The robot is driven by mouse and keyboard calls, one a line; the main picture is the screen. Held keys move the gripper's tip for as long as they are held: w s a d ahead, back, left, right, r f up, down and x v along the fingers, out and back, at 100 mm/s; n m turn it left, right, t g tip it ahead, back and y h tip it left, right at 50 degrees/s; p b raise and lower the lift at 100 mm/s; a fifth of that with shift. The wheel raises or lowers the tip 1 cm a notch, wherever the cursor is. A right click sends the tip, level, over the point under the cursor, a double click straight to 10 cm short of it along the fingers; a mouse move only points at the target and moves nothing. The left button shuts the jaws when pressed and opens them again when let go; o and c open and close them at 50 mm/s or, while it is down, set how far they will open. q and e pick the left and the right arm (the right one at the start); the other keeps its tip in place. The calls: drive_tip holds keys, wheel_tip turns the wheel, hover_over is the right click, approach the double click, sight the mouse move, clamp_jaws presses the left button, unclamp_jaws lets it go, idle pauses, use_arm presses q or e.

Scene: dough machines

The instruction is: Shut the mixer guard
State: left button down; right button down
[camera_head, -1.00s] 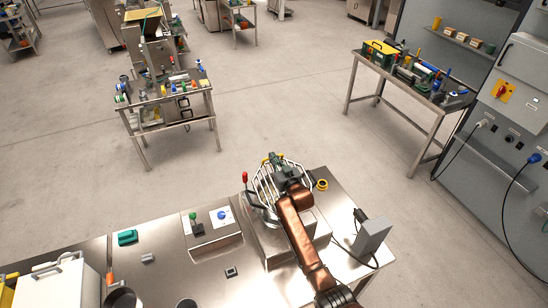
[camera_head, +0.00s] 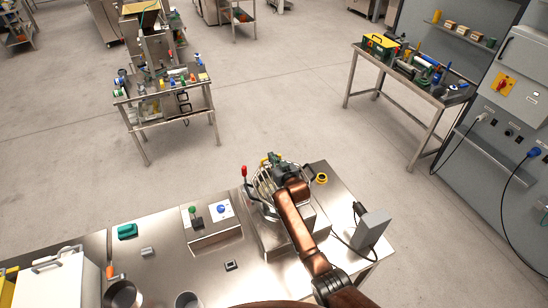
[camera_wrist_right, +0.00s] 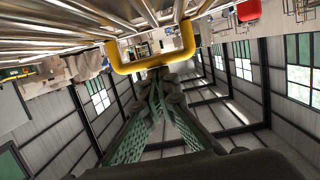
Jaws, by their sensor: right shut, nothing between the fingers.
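The mixer guard (camera_head: 264,184) is a cage of pale metal bars over the mixer at the far end of the steel bench. My arm hides part of it, and I cannot tell how far shut it is. In the right wrist view, its bars (camera_wrist_right: 80,32) fill the upper left and a yellow handle (camera_wrist_right: 150,64) crosses in front of them. My right gripper (camera_head: 276,160) is at the guard's far side. Its green fingers (camera_wrist_right: 158,86) converge close to the handle with nothing between them; contact is unclear. My left gripper is out of view.
A lever with a red knob (camera_head: 244,172) stands left of the guard. A control panel with green and blue knobs (camera_head: 211,224) is further left. A yellow-black round button (camera_head: 321,178) and a grey box (camera_head: 372,228) are to the right. Open floor lies beyond.

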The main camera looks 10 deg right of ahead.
drive_tip(key=s+d+r+p, duration=0.2)
drive_tip(key=s+r, duration=0.6)
drive_tip(key=r, duration=0.1)
drive_tip(key=shift+s+d+r, duration=0.15)
drive_tip(key=shift+s+d, duration=0.1)
drive_tip(key=shift+s, duration=0.15)
